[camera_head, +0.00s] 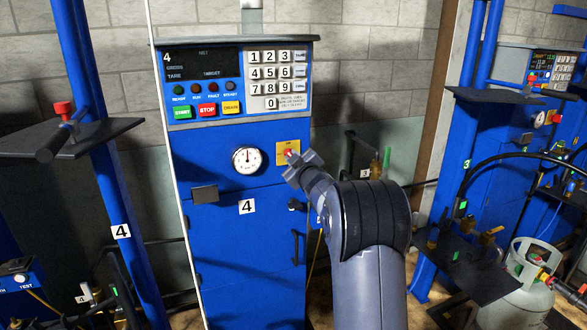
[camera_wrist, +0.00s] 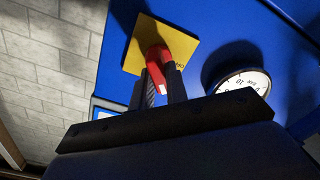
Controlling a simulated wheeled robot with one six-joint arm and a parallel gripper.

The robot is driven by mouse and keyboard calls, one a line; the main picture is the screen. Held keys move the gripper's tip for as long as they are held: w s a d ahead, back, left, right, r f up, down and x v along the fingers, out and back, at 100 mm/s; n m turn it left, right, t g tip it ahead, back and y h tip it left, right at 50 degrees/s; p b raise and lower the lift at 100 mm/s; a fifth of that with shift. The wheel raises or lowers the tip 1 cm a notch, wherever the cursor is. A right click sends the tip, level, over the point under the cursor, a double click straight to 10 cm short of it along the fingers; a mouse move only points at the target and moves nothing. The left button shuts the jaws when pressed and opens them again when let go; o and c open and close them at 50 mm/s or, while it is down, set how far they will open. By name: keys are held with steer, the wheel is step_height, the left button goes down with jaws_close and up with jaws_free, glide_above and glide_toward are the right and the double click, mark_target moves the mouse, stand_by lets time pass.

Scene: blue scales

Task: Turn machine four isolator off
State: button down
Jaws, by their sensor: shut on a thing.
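The machine four isolator is a red knob (camera_wrist: 158,54) on a yellow plate (camera_wrist: 187,37), on the blue front of the cabinet marked 4 (camera_head: 247,206). In the head view the yellow plate (camera_head: 281,158) sits right of the round dial, and only a little of the red knob (camera_head: 288,152) shows past my gripper (camera_head: 291,160). In the wrist view my gripper's fingers (camera_wrist: 160,85) are shut on the red knob, one on each side. The knob's far end and the plate's lettering are partly hidden.
A round dial (camera_head: 247,160) is left of the isolator. Above are a keypad (camera_head: 278,80) and green, red and yellow buttons (camera_head: 207,110). A dark shelf with a red-topped part (camera_head: 64,109) is at left. Machine 3 (camera_head: 480,150) and a gas cylinder (camera_head: 520,295) stand at right.

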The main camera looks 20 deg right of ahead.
steer(key=shift+a+f+n+b, duration=0.15)
steer(key=shift+n+b, duration=1.35)
steer(key=shift+n, duration=0.95)
steer(key=shift+f+n+b, duration=0.15)
steer(key=shift+n+b, duration=1.3)
steer(key=shift+n, duration=1)
steer(key=c, duration=1.4)
jaws_free()
steer(key=s+b, duration=0.2)
steer(key=s, duration=0.8)
steer(key=shift+s, duration=0.4)
